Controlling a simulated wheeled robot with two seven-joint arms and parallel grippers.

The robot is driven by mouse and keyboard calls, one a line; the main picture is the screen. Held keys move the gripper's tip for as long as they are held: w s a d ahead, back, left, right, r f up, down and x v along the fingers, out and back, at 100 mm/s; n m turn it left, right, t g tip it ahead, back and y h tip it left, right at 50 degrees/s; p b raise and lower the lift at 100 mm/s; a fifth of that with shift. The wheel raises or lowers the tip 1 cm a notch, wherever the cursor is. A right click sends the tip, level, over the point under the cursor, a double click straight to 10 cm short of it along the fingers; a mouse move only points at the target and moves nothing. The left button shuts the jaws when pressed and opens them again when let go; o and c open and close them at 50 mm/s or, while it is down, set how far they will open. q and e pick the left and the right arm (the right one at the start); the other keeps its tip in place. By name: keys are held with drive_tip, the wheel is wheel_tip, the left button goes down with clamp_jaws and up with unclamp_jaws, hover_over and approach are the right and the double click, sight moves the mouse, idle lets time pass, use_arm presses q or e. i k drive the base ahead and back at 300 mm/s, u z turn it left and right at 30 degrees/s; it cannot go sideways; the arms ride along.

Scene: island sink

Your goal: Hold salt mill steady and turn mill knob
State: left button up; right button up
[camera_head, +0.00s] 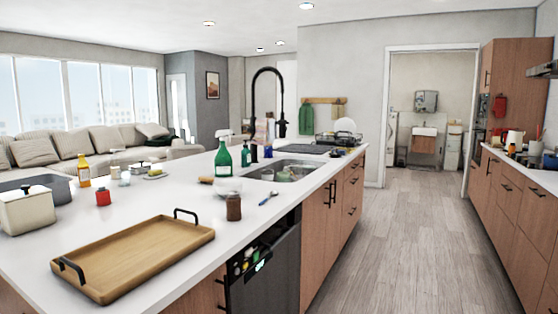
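I cannot tell for sure which thing is the salt mill. A small brown cylindrical container (233,207) stands upright near the island's front edge and may be it; no knob can be made out. A small red container (103,197) and a small whitish jar (125,179) stand farther left on the island. Neither of my grippers is in view, and nothing is seen touching these containers.
A wooden tray (135,258) with black handles lies on the white island counter (165,207). A green bottle (223,160), a blue spoon (268,198) and the sink (288,170) are near the brown container. A white lidded box (27,211) stands at left. The floor (400,245) at right is clear.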

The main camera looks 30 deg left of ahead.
sight(231, 194)
drive_tip(key=i, duration=3)
drive_tip(key=u, duration=3.2)
